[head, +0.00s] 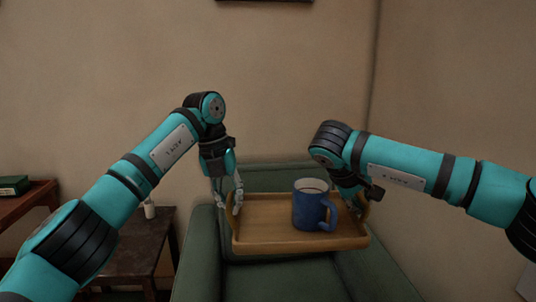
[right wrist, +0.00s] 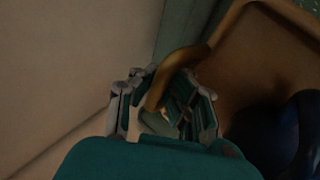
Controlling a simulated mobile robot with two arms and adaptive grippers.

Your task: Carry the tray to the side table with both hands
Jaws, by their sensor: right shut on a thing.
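The wooden tray (head: 265,243) is level, in front of and over the green armchair in the head view; I cannot tell whether it touches the seat. A blue mug (head: 308,209) stands upright on it, right of its middle. My right gripper (head: 358,203) is shut on the tray's right handle, which the right wrist view shows passing between the fingers (right wrist: 165,108). My left gripper (head: 230,197) has its fingers at the tray's left end; its grip on that handle is unclear. A dark side table (head: 138,248) stands at the left.
The green armchair (head: 197,256) is under and around the tray, its arms on both sides. A small white bottle (head: 149,209) stands on the dark table. A reddish-brown table (head: 25,205) with a green box (head: 13,186) is at far left. Walls close the back and right.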

